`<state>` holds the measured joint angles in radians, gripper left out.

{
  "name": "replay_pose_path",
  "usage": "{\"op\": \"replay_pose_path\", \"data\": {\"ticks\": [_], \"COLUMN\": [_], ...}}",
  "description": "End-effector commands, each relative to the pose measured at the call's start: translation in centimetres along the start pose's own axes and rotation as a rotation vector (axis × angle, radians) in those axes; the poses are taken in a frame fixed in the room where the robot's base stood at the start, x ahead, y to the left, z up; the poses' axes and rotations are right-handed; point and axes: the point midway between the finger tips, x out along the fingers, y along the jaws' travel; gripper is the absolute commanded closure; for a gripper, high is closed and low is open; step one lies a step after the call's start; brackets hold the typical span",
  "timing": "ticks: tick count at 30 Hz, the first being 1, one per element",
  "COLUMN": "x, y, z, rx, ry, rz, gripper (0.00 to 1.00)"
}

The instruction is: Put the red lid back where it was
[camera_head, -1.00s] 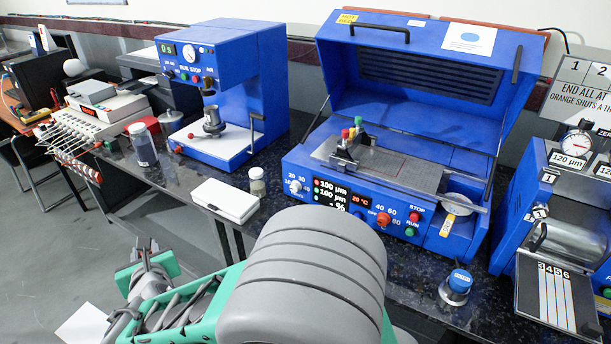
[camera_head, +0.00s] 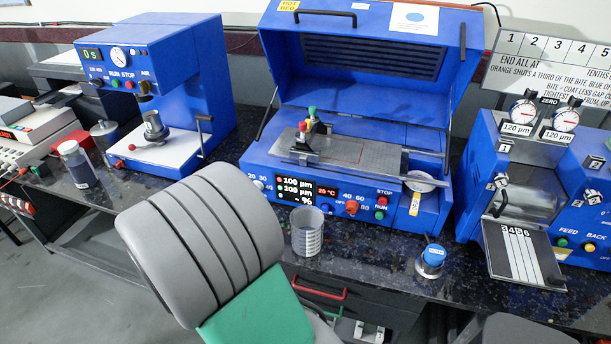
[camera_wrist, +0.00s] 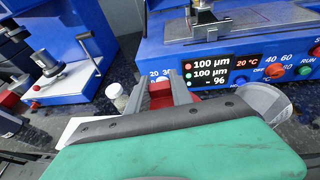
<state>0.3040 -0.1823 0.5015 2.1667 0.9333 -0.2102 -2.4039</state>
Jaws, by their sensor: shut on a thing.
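My gripper (camera_wrist: 165,92) shows in the wrist view, its two grey fingers pointing away over the bench front. It is shut on a red thing, seemingly the red lid (camera_wrist: 188,104), mostly hidden by the fingers and the dark gripper body. In the head view my grey and green arm hides the gripper and lid. A clear open cup (camera_head: 307,236) stands on the bench before the middle blue machine; in the wrist view it is just right of the gripper (camera_wrist: 268,103). A small white-capped jar (camera_wrist: 117,93) stands left of the fingers.
The hot-bed machine (camera_head: 345,175) stands behind the cup with its cover raised. A press (camera_head: 165,90) is at left, a roller machine (camera_head: 520,190) at right. A blue-topped container (camera_head: 432,258) stands near the front edge. A white-capped jar (camera_head: 76,163) is at left.

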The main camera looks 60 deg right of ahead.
Motion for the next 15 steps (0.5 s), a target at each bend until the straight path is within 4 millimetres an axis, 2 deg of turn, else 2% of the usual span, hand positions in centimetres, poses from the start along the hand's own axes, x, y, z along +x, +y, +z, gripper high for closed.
{"op": "replay_pose_path", "data": {"ticks": [1,3,7,10,12,15], "x": [1.4,2.9,4.3,4.6,4.7,4.8], "y": [-3.4,-7.7,-14.4,-17.8,-19.1,-19.7], "z": [0.7,1.4,2.2,2.5,2.6,2.5], "rx": [0.028,0.065,0.121,0.148,0.159,0.164], "ry": [-0.004,-0.014,-0.029,-0.037,-0.041,-0.044], "rz": [-0.083,-0.187,-0.345,-0.422,-0.452,-0.466], "gripper": [1.00,1.00,1.00,1.00,1.00,1.00]}}
